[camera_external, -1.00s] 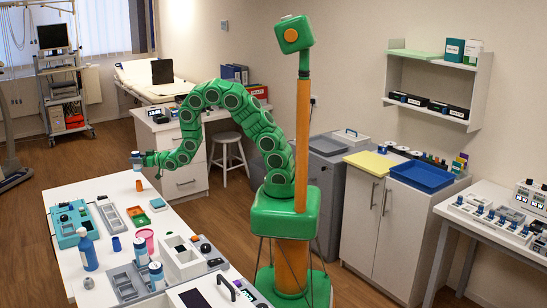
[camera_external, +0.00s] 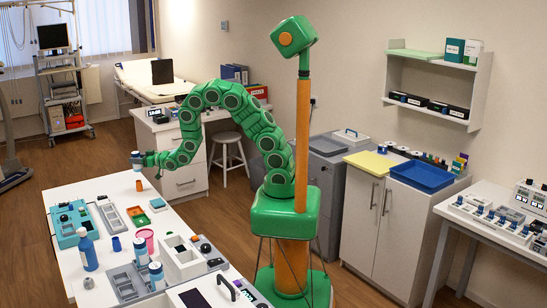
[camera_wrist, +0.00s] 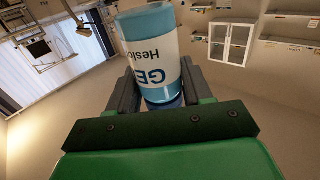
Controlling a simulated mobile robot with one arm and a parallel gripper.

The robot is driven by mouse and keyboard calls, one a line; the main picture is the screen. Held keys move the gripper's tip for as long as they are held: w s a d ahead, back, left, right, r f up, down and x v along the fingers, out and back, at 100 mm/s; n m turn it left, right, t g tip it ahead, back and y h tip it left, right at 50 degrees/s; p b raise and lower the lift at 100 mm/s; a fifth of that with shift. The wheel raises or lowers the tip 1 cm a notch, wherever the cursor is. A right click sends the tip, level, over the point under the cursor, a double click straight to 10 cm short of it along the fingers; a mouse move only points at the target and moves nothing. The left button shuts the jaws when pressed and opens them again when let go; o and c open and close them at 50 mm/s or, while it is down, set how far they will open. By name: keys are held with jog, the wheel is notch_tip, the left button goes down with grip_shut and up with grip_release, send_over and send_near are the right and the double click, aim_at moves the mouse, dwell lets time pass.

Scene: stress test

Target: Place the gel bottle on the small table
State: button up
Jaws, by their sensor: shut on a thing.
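My gripper (camera_external: 144,160) is shut on the gel bottle (camera_external: 136,160), a small white bottle with blue ends. My gripper holds it above the far end of the white table (camera_external: 118,187). In the wrist view the gel bottle (camera_wrist: 152,50) stands between the two dark fingers of my gripper (camera_wrist: 155,92), with "GE..." lettering upside down on its label. I cannot tell which surface in view is the small table.
A small orange cup (camera_external: 139,185) stands on the white table below the held bottle. A blue bottle (camera_external: 88,252), a teal box (camera_external: 73,222) and trays are nearer. A white desk (camera_external: 170,120) and a stool (camera_external: 226,150) stand beyond.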

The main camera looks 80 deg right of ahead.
jog(key=s+d+r+n+g+y, duration=0.1)
jog(key=s+d+r+n+y, duration=0.1)
jog(key=s+d+y, duration=0.3)
jog(key=shift+s+d+r+n, duration=0.15)
jog(key=shift+s+d+n, duration=0.05)
jog(key=shift+s+n, duration=0.6)
jog(key=shift+w+d+f, duration=0.2)
jog(key=shift+w+f, duration=1.5)
jog(key=shift+w, duration=0.65)
jog(key=shift+w+d+f, duration=0.15)
jog(key=shift+w+f, duration=1.55)
jog(key=shift+w, duration=0.65)
jog(key=shift+w+d+f, duration=0.2)
jog(key=shift+w+f, duration=1.5)
jog(key=shift+w, duration=0.65)
jog(key=shift+s+f, duration=0.1)
jog(key=shift+f, duration=1.15)
jog(key=shift+f, duration=0.15)
